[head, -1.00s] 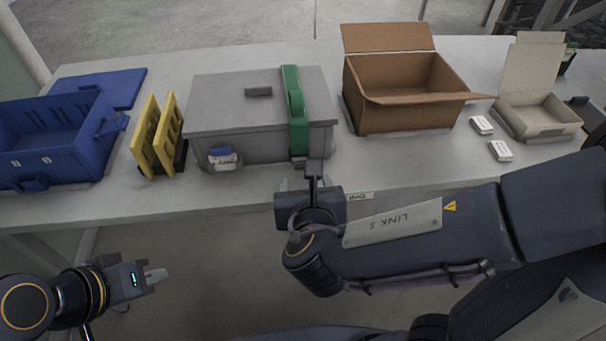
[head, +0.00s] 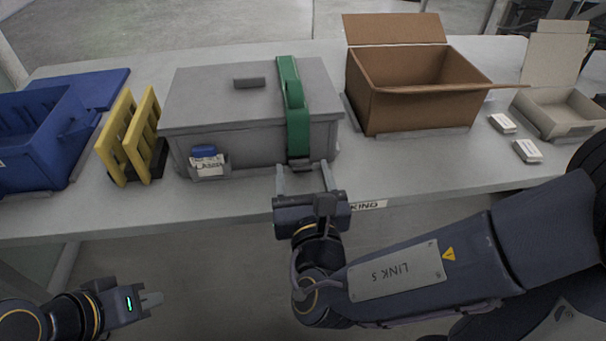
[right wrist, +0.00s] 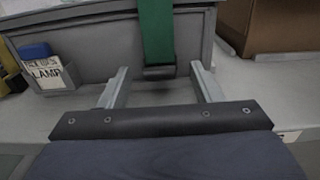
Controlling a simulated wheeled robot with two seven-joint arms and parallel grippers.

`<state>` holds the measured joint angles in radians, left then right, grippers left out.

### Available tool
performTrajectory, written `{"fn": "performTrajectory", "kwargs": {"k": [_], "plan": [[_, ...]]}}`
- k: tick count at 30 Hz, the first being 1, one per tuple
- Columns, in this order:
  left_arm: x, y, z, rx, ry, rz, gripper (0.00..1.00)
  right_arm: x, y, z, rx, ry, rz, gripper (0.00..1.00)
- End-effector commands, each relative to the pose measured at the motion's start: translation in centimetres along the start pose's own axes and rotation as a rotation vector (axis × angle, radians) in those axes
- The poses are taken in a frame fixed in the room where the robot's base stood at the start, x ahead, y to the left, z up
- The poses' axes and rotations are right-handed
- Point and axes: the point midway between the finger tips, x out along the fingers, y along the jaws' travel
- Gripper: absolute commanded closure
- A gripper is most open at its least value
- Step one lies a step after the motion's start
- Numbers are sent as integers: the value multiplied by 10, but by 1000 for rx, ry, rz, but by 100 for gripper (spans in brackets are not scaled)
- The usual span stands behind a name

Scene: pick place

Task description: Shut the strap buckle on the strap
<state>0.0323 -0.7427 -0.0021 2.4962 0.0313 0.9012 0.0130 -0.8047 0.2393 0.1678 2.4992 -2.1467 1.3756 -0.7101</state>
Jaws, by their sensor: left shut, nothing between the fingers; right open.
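A green strap (head: 294,105) runs over the lid and down the front of a grey lidded box (head: 228,105). A dark buckle (head: 299,164) sits at the strap's lower end, low on the box front; it also shows in the right wrist view (right wrist: 159,72). Whether its lever is fully closed cannot be told. My right gripper (head: 305,179) is open and empty, just in front of the buckle. In the right wrist view its fingers (right wrist: 158,82) stand on either side of the buckle, apart from it. My left gripper (head: 151,299) is shut and empty, low at left, off the table.
A yellow rack (head: 130,137) and a blue crate (head: 72,165) stand left of the box. A small holder with a label card (head: 207,165) is on the box front. An open cardboard box (head: 415,105), small white boxes (head: 527,151) and a pale carton (head: 560,112) stand right.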

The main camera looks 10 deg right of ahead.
Motion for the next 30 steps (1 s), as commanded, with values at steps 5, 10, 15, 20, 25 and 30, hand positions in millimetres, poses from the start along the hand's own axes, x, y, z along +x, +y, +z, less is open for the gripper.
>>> {"fn": "performTrajectory", "kwargs": {"k": [5, 10, 15, 20, 25, 30], "plan": [[0, 0, 0, 0, 0, 0, 100, 3, 0, 0, -1, 0, 0, 42], [0, 0, 0, 0, 0, 0, 100, 2, 0, 0, -1, 0, 0, 50], [0, 0, 0, 0, 0, 0, 100, 2, 0, 0, -1, 0, 0, 72], [-1, 0, 0, 0, 0, 0, 100, 2, 0, 1, -1, 2, 0, 83], [-22, 10, -11, 0, 0, 0, 100, 5, 0, 12, -1, 68, -2, 83], [-53, 24, -27, 0, 0, 0, 100, 9, -1, 21, -1, 207, -3, 83]]}}
